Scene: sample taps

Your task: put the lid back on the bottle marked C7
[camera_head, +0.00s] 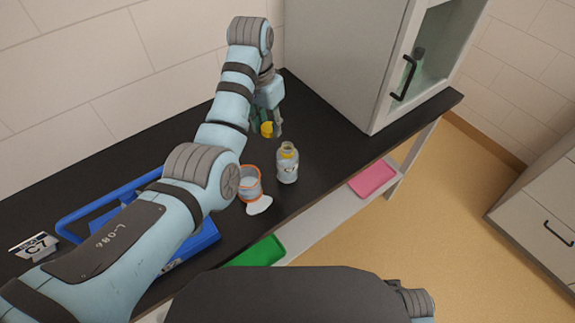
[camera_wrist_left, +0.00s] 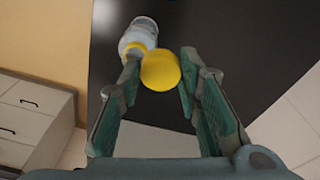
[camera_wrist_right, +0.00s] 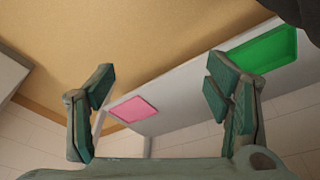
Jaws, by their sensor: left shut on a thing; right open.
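The bottle marked C7 (camera_head: 287,164) stands upright and uncapped on the dark counter; it also shows in the left wrist view (camera_wrist_left: 139,36), beyond the lid. My left gripper (camera_head: 267,129) is shut on the yellow lid (camera_head: 267,129), holding it above the counter, behind and left of the bottle in the head view. The lid sits between the fingertips in the left wrist view (camera_wrist_left: 160,71). Lid and bottle are apart. My right gripper (camera_wrist_right: 160,82) is open and empty in the right wrist view, away from the counter top.
An orange-rimmed clear container (camera_head: 250,184) stands left of the bottle, with a white flat piece (camera_head: 259,206) before it. A blue tray (camera_head: 206,235) and a C7 card (camera_head: 34,247) are at left. A cabinet (camera_head: 345,60) stands behind. Pink (camera_head: 373,179) and green (camera_head: 258,252) trays lie lower.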

